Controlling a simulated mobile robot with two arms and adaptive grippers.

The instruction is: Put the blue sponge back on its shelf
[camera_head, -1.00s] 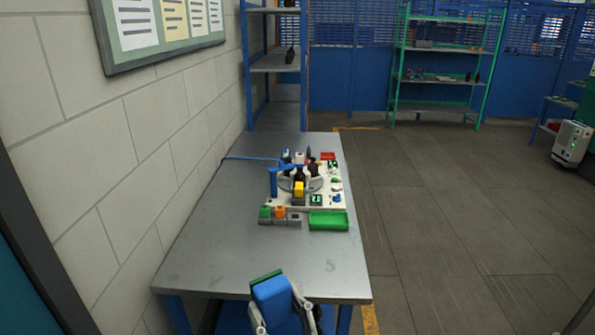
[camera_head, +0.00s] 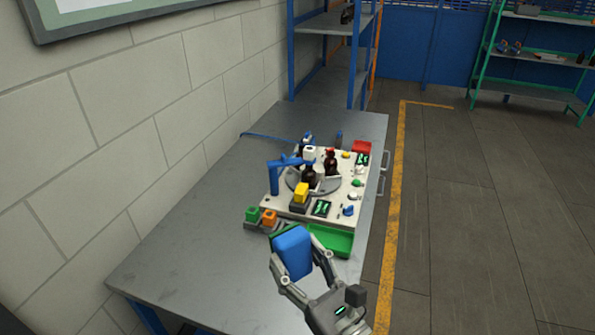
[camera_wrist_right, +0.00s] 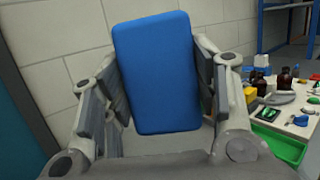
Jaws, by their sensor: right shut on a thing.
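The blue sponge (camera_head: 291,251) is held upright in my right gripper (camera_head: 302,262), above the near part of the metal table (camera_head: 190,262). A thin dark green layer shows along its edge in the head view. In the right wrist view the sponge (camera_wrist_right: 156,72) stands between the two finger pads, which press on its sides. A blue-framed shelf unit (camera_head: 325,22) stands behind the table; I cannot tell whether it is the sponge's shelf. A green-framed shelf unit (camera_head: 540,55) stands farther back at the right. My left gripper is not in view.
A white work panel (camera_head: 335,200) with dark bottles, a blue arm-like fixture (camera_head: 277,178) and a yellow block sits on the table. A green tray (camera_head: 335,241) is just beyond the sponge. The table's left part and the floor at the right are clear.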

